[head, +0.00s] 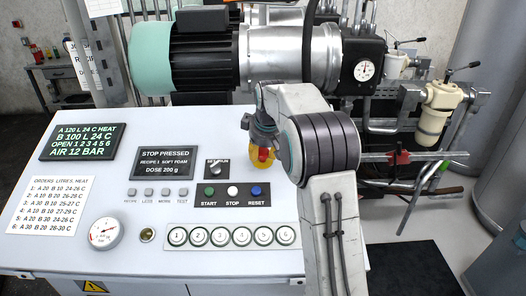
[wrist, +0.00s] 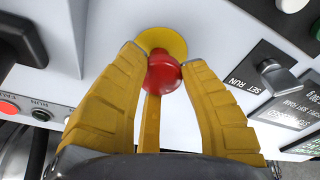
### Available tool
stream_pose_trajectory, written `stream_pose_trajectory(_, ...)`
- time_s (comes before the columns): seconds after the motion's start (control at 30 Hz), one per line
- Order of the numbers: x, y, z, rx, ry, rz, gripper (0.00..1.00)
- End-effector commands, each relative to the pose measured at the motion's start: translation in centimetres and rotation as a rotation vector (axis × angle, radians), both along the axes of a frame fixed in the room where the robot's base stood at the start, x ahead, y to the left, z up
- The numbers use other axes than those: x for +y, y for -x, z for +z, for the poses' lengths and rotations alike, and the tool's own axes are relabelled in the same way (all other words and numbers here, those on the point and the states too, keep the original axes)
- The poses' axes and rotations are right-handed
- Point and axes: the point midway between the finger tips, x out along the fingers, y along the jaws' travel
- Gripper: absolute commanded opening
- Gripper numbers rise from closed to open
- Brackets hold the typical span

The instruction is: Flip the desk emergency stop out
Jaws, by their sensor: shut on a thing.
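The emergency stop is a red mushroom button (wrist: 162,73) on a yellow round base (wrist: 163,41), set in the white desk panel. In the wrist view the yellow fingers of my gripper (wrist: 163,72) are shut on the red button, one on each side. In the head view the red button (head: 262,155) shows only partly, below my gripper (head: 264,148) and beside my arm. The desk display (head: 164,161) reads "STOP PRESSED".
The SET/RUN switch (wrist: 280,75) sits close beside the stop. START, STOP and RESET buttons (head: 232,191) and a row of numbered buttons (head: 231,236) lie nearer on the desk. A large motor (head: 203,52) stands behind the desk.

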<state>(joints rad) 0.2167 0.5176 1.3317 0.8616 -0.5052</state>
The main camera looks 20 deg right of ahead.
Motion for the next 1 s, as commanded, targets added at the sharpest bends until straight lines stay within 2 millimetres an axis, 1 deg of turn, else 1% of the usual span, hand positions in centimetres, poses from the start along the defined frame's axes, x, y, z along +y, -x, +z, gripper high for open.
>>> stream_pose_trajectory(0.03, 0.2, -0.4, 0.6, -0.019, 0.004, 0.004, 0.02)
stream_pose_trajectory(0.1, 0.2, -0.4, 0.6, -0.021, 0.004, 0.005, 0.02)
stream_pose_trajectory(0.13, 0.2, -0.4, 0.7, -0.021, 0.005, 0.004, 0.41)
stream_pose_trajectory(0.4, 0.1, -0.3, 0.5, -0.015, 0.003, 0.003, 0.65)
stream_pose_trajectory(0.63, 0.1, -0.2, 0.4, -0.011, 0.002, 0.001, 0.65)
stream_pose_trajectory(0.73, 0.1, -0.1, 0.7, -0.012, 0.002, 0.001, 0.65)
stream_pose_trajectory(0.87, 0.2, 0.4, 1.9, -0.013, 0.003, 0.001, 0.65)
stream_pose_trajectory(1.0, 0.4, 1.4, 4.0, -0.015, 0.004, 0.002, 0.65)
